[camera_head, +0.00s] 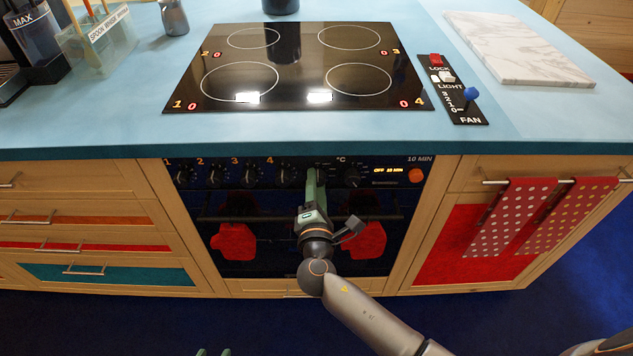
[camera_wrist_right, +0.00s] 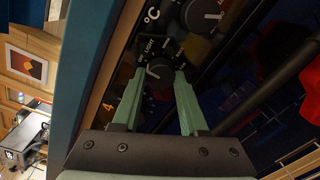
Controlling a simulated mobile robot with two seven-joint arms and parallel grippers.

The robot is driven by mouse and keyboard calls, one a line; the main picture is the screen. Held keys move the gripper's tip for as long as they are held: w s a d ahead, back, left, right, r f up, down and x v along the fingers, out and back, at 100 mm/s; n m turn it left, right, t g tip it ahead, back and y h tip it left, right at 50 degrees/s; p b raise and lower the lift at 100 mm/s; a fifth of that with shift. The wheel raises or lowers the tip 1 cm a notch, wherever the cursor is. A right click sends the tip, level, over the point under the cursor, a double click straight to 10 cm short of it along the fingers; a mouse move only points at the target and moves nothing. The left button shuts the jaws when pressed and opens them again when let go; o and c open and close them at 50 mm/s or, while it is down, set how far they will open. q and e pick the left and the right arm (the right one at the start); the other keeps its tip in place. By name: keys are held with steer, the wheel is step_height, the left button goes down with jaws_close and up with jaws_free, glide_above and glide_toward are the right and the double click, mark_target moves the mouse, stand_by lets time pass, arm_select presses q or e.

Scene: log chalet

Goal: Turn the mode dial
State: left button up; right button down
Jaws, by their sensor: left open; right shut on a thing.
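The mode dial (camera_wrist_right: 160,67) is a dark knob on the black oven panel, with small white lettering including LIGHT beside it. In the right wrist view it sits between the green fingers of my right gripper (camera_wrist_right: 160,76), which is shut on it. In the head view my right gripper (camera_head: 316,178) reaches the panel between knob 4 and the °C knob and covers most of the dial. The dial's exact pointer setting is hard to read. Only the green fingertips of my left gripper (camera_head: 214,352) show at the bottom edge, apart and empty, away from the oven.
Burner knobs (camera_head: 250,176) sit left of the dial, the °C knob (camera_head: 352,177) and an orange button (camera_head: 416,175) right. The oven door handle (camera_head: 230,218) and red mitts (camera_head: 234,240) are below. The cooktop (camera_head: 300,65) is above.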

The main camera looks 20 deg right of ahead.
arm_select(q)
steer(key=shift+w+r, duration=0.15)
steer(key=shift+r, duration=0.05)
arm_select(e)
steer(key=shift+r, duration=0.1)
steer(key=shift+c, duration=2.2)
jaws_free()
